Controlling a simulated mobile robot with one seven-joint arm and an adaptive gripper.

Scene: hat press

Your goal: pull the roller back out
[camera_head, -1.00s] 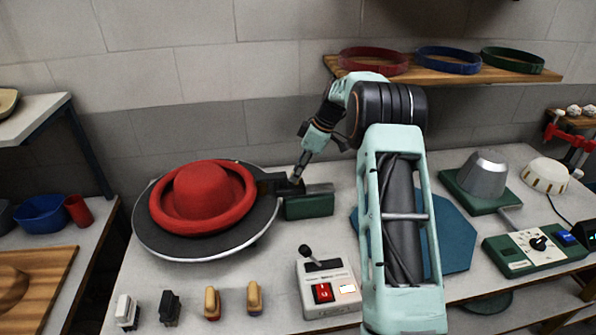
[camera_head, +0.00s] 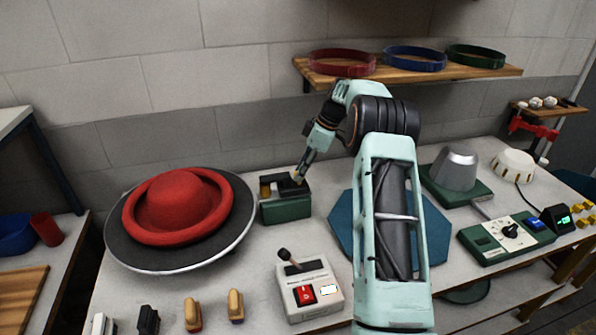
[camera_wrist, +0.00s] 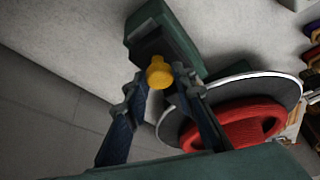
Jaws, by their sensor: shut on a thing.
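The roller unit is a green block (camera_head: 286,210) with a dark slide (camera_head: 286,187) on top, right of the hat. A small brass-coloured piece, apparently the roller (camera_head: 265,188), shows at the slide's left end. The red hat (camera_head: 178,203) lies on a round dark plate (camera_head: 128,246) with a pale rim. In the head view the roller end appears just clear of the plate's right edge. My gripper (camera_head: 298,179) is at the slide's top. In the wrist view its fingers are shut on a yellow knob (camera_wrist: 159,73) on the slide.
A control box (camera_head: 310,288) with a lever and red switch stands in front. Several small handled tools stand at the front left. A shelf (camera_head: 420,76) with coloured bands hangs behind.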

